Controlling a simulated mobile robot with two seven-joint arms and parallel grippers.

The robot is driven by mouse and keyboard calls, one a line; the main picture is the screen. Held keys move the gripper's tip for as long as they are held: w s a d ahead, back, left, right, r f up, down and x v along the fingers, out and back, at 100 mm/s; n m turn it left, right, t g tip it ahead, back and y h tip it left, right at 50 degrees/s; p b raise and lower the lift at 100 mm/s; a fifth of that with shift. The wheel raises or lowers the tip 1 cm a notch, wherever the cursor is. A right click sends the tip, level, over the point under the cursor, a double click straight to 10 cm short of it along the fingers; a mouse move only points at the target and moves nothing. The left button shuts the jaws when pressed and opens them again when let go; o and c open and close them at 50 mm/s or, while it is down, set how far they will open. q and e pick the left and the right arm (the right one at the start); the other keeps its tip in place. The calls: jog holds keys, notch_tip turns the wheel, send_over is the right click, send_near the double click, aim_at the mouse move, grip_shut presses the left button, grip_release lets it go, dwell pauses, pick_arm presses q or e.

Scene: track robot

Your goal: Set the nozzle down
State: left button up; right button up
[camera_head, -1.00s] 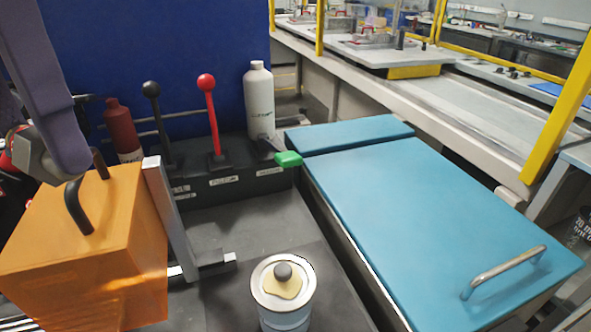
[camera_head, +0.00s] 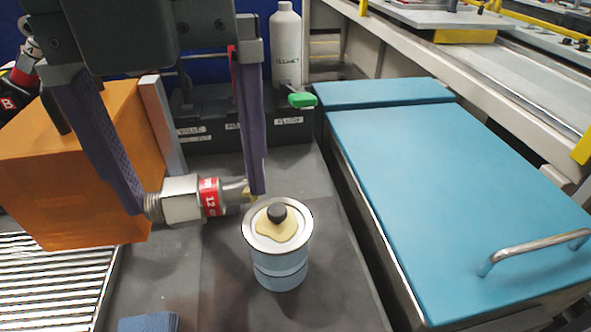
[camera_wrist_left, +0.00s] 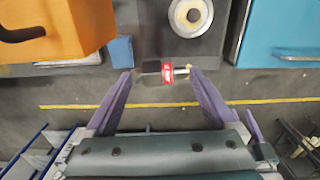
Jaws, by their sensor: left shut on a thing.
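The nozzle (camera_head: 181,199) is a silver metal fitting with a threaded end, a red band marked 12 and a narrower tip on the right. My left gripper (camera_head: 196,198) is shut on it, one purple finger at each end. The nozzle lies roughly level in the head view, just left of the can (camera_head: 291,232); I cannot tell its height above the dark bench top (camera_head: 225,290). In the left wrist view the nozzle (camera_wrist_left: 160,73) shows between the fingertips of my left gripper (camera_wrist_left: 160,77). My right gripper is not in view.
An orange box (camera_head: 70,190) stands left, by a ribbed metal grate (camera_head: 60,285). A teal-lidded chest (camera_head: 450,190) with a handle is right. Behind are a white bottle (camera_head: 286,50) and a green-handled lever (camera_head: 301,100). A blue block (camera_head: 150,323) sits in front.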

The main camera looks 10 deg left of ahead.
pick_arm(q)
jog(key=shift+s+d+f, duration=0.1)
jog(key=shift+f, duration=0.3)
jog(key=shift+m, duration=0.3)
notch_tip(320, 180, down, 14)
jog(key=shift+f+b, duration=0.15)
jog(key=shift+b, duration=0.8)
jog(key=shift+f+b, duration=0.45)
jog(key=shift+f, duration=2.15)
jog(key=o, duration=1.1)
jog(key=shift+f, duration=0.15)
jog(key=shift+o, duration=0.8)
